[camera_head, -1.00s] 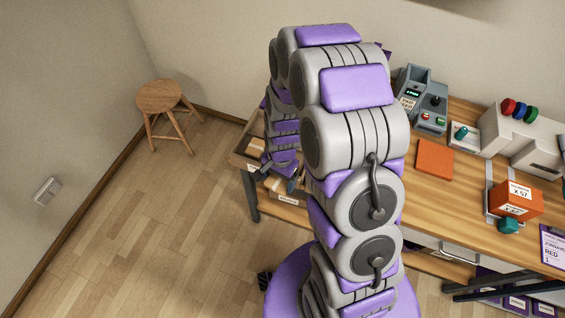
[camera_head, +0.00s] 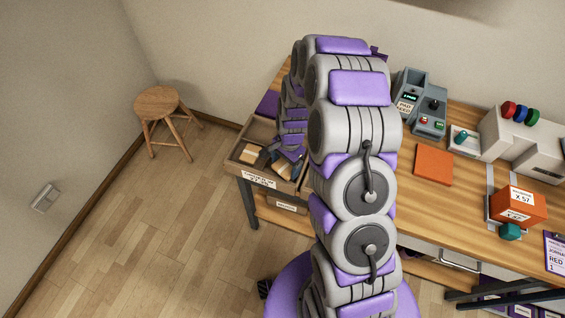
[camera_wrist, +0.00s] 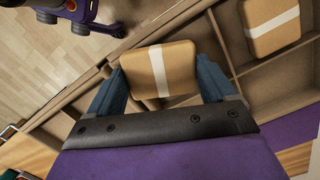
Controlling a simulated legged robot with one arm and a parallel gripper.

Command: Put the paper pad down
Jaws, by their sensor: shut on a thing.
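The paper pad (camera_wrist: 160,72), tan with a white band, is between the two blue fingers of my gripper (camera_wrist: 163,80) in the wrist view. My gripper is shut on it. It is over the wooden divided tray (camera_wrist: 225,45), and I cannot tell whether the pad touches the tray floor. A second tan pad with a white band (camera_wrist: 271,22) lies in another compartment, at the upper right. In the head view, my gripper (camera_head: 290,160) is at the tray (camera_head: 238,158) on the table's left end, partly hidden by my arm.
The wooden table (camera_head: 413,208) carries an orange pad (camera_head: 434,164), a grey control box (camera_head: 420,105), an orange labelled box (camera_head: 518,204) and a pale machine (camera_head: 520,140). A round stool (camera_head: 157,103) stands on the floor at the left. A labelled bin (camera_head: 287,204) sits below the tray.

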